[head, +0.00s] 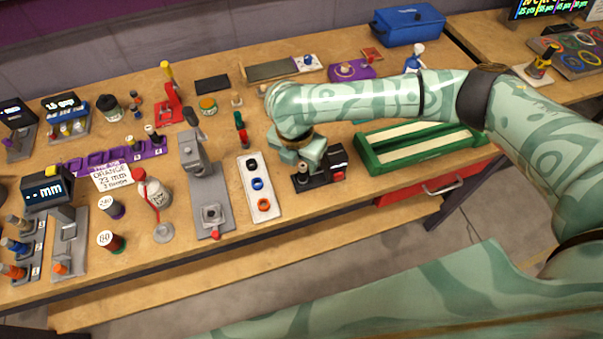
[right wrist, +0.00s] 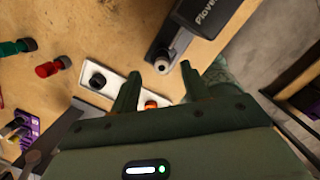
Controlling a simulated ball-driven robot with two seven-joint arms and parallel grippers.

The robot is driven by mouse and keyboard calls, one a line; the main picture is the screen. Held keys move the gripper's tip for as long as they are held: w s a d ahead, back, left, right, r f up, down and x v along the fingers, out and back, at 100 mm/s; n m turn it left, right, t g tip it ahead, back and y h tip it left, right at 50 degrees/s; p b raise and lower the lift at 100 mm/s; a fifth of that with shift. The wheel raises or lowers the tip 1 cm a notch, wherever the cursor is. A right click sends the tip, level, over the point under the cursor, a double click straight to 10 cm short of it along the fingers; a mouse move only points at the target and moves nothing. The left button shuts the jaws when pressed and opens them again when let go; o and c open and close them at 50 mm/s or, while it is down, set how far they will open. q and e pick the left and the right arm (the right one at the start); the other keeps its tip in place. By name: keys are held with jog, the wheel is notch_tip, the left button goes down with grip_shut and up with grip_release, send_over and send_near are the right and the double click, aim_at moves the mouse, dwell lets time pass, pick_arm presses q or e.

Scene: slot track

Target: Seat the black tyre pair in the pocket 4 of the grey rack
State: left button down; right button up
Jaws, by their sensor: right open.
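What looks like the black tyre pair (head: 251,163) sits at the far end of a white tray (head: 247,177), with a blue ring (head: 257,184) and an orange ring (head: 263,204). It also shows in the right wrist view (right wrist: 97,80). A grey rack (head: 38,250) at the far left holds several coloured pieces; its pocket numbers are too small to read. My right gripper (right wrist: 158,76) is open and empty, pointing down just right of the tray, near a grey knob (right wrist: 164,66) on a black device. Its fingertips are hidden in the head view. My left gripper is out of view.
The black device (head: 325,176) stands right of the tray. A grey press (head: 205,190) stands left of it. Red and green pieces (head: 241,128) lie behind the tray. A purple rack (head: 110,160) and a green tray (head: 368,156) are farther out.

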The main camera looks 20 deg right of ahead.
aim_at(303, 166)
jog(key=shift+s+d+f, duration=0.1)
jog(key=shift+f, duration=0.4)
jog(key=f+b, duration=0.1)
jog(key=f, duration=0.2)
jog(key=f+b, duration=0.1)
jog(key=shift+w+d+f+b, duration=0.35)
jog(key=shift+w+d+f, duration=0.05)
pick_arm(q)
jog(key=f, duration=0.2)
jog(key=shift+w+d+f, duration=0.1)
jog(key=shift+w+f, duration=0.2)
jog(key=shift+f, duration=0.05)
pick_arm(e)
jog(key=shift+r, duration=0.1)
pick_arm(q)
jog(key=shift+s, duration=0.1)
pick_arm(e)
grip_shut()
